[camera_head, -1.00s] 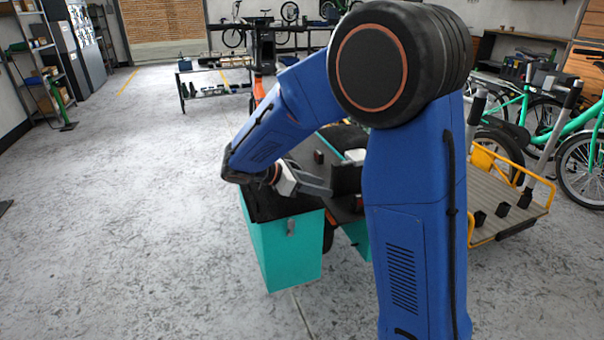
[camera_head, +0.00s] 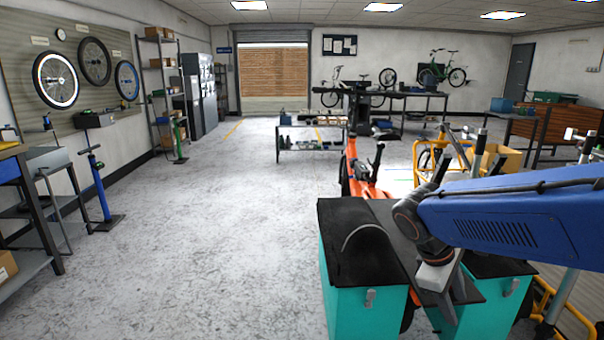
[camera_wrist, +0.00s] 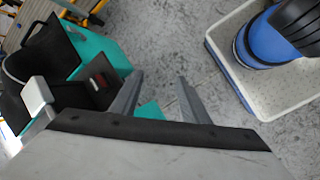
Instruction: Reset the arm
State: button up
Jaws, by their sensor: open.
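My arm (camera_head: 510,222) comes in from the right in the head view. My gripper (camera_head: 446,290) hangs from it, pointing down beside the cargo bike's teal boxes. In the wrist view the two fingers of my gripper (camera_wrist: 157,97) are spread apart with nothing between them, and grey floor shows in the gap. A black-lidded teal box (camera_head: 362,305) stands left of the gripper. A second teal box (camera_head: 490,312) is at its right, partly hidden by the arm. Whether the gripper touches either box, I cannot tell.
An orange cargo bike frame (camera_head: 368,187) lies beyond the boxes, with a yellow-railed bike (camera_head: 440,160) behind. A low table (camera_head: 312,137) stands farther back. Shelves and a blue floor pump (camera_head: 101,190) line the left. The floor (camera_head: 210,240) between is clear.

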jog(key=s+a+m+t+y, duration=0.4)
jog(key=s+m, duration=0.5)
jog(key=s, duration=0.3)
jog(key=shift+r+t+y, duration=0.2)
jog(key=shift+t+y, duration=0.1)
jog(key=shift+y, duration=0.4)
jog(key=shift+a, duration=0.1)
